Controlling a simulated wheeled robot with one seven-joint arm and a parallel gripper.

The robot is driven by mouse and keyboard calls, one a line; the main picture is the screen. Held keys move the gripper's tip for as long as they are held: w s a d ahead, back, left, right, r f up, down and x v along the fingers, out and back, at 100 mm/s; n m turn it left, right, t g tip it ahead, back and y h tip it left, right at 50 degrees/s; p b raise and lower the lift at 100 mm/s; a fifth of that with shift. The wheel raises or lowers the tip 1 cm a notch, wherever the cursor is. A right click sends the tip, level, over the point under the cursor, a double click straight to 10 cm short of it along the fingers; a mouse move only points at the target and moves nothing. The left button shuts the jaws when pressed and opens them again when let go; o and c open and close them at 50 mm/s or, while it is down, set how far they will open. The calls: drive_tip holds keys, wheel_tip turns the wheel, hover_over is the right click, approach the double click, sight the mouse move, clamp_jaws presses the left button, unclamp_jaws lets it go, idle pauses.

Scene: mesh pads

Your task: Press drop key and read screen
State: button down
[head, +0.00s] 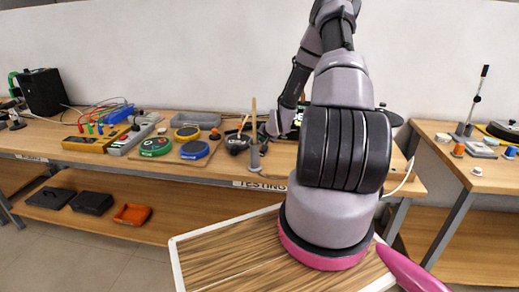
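My arm reaches up and then back down over the testing bench (217,170). My gripper (264,133) is small and dark at the arm's far end, just above the bench beside an upright wooden-coloured stick (253,120). Its fingers are too small to tell open from shut. A dark device with pale markings (296,134) sits just right of the gripper, mostly hidden behind my arm. I cannot tell whether it is the screen, and I cannot make out a drop key.
An orange tray (132,214) lies on the lower shelf. Another bench (455,150) stands at right.

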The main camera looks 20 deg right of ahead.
wheel_tip(320, 180, up, 6)
idle(0.6)
idle(1.1)
